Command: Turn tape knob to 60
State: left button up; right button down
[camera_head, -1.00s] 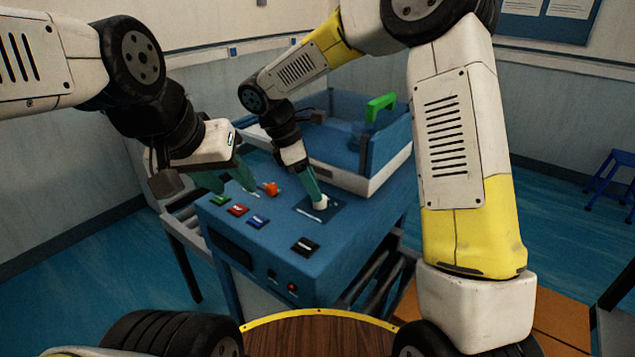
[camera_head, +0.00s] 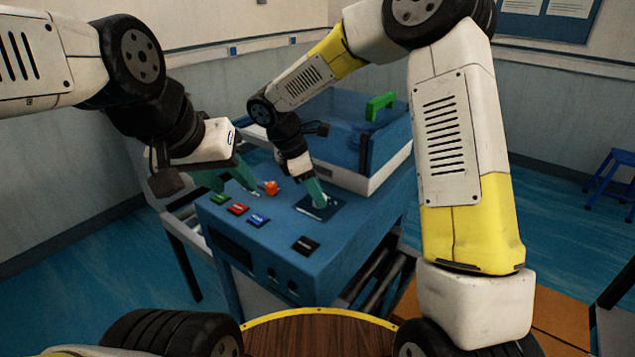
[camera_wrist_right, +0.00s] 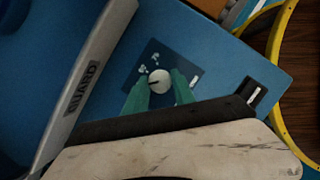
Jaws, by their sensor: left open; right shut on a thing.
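The tape knob is a round white dial (camera_wrist_right: 159,80) with a dark pointer line, on a dark square plate (camera_head: 328,211) on top of the blue control box (camera_head: 290,265). Small white marks lie around the dial in the right wrist view. My right gripper (camera_head: 321,203) is shut on the knob, its green fingers on either side of it; in the right wrist view the fingers (camera_wrist_right: 160,92) flank the dial. The head view hides most of the knob behind the fingers. My left gripper (camera_head: 238,187) is open and empty over the box's left part, near an orange knob (camera_head: 271,187).
Green (camera_head: 220,198), red (camera_head: 238,209), blue (camera_head: 259,220) and black (camera_head: 305,245) switches sit on the box top. A blue-walled tray with a green handle (camera_head: 379,105) stands behind. A guard bar marked "GUARD" (camera_wrist_right: 90,80) runs beside the plate.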

jog(key=m+g, duration=0.1)
jog(key=m, duration=0.3)
jog(key=shift+w+g, duration=0.15)
jog(key=shift+g, duration=0.25)
jog(key=m+g+y, duration=0.1)
jog(key=m, duration=0.3)
jog(key=shift+w+m, duration=0.1)
jog(key=shift+m, duration=0.2)
jog(key=shift+g, duration=0.3)
jog(key=c, duration=1)
grip_release()
jog(key=shift+c, duration=0.2)
jog(key=v, duration=0.7)
jog(key=shift+r, duration=0.4)
